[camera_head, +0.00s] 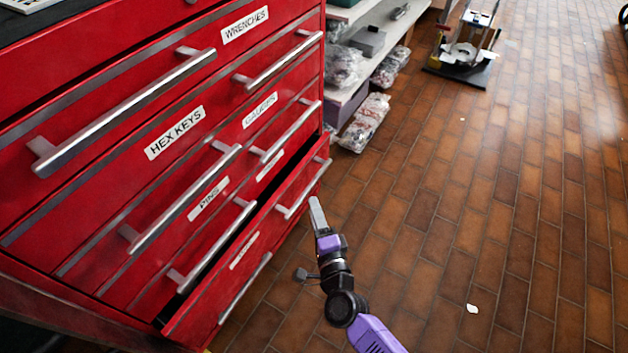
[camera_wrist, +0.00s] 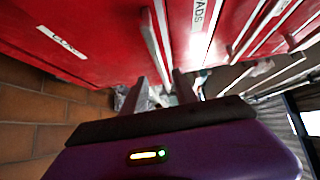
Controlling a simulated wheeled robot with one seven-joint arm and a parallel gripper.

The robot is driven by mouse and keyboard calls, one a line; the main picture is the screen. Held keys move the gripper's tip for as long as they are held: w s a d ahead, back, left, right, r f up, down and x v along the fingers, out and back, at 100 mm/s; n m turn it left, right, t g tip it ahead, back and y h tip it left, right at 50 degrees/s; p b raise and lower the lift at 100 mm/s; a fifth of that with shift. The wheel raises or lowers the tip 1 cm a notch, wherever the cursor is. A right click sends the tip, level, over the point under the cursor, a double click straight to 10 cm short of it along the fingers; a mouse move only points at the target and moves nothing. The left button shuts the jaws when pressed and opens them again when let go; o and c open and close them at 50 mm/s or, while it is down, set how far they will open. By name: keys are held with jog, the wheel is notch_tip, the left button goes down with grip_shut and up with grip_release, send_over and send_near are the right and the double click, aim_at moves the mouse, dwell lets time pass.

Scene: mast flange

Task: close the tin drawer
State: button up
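A red tool cabinet (camera_head: 130,175) fills the left of the head view. One low drawer (camera_head: 215,290) stands pulled out a little, with a dark gap behind its front. Its label (camera_head: 243,250) is too small to read, so I cannot confirm it is the tin drawer. My gripper (camera_head: 314,203) is beside the right end of that drawer front. In the wrist view my gripper's two fingers (camera_wrist: 160,84) are apart, close to a silver handle (camera_wrist: 155,45) on a red drawer front. I cannot tell whether they touch it. Nothing shows held.
Other drawers with silver handles are above, labelled WRENCHES (camera_head: 245,24), HEX KEYS (camera_head: 175,133) and PINS (camera_head: 208,199). A shelf with wrapped packages (camera_head: 362,122) stands behind the cabinet. A black-based stand (camera_head: 462,68) is at the back. The brick floor (camera_head: 480,200) is mostly clear on the right.

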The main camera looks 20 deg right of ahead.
aim_at(310, 186)
jog(key=w+b, duration=0.1)
jog(key=w, duration=0.1)
jog(key=w+d, duration=0.1)
jog(key=w, duration=0.2)
jog(key=w+b, duration=0.1)
jog(key=w, duration=0.1)
jog(key=shift+w+d+b, duration=0.3)
jog(key=shift+w+d, duration=0.1)
grip_shut()
dwell(1.2)
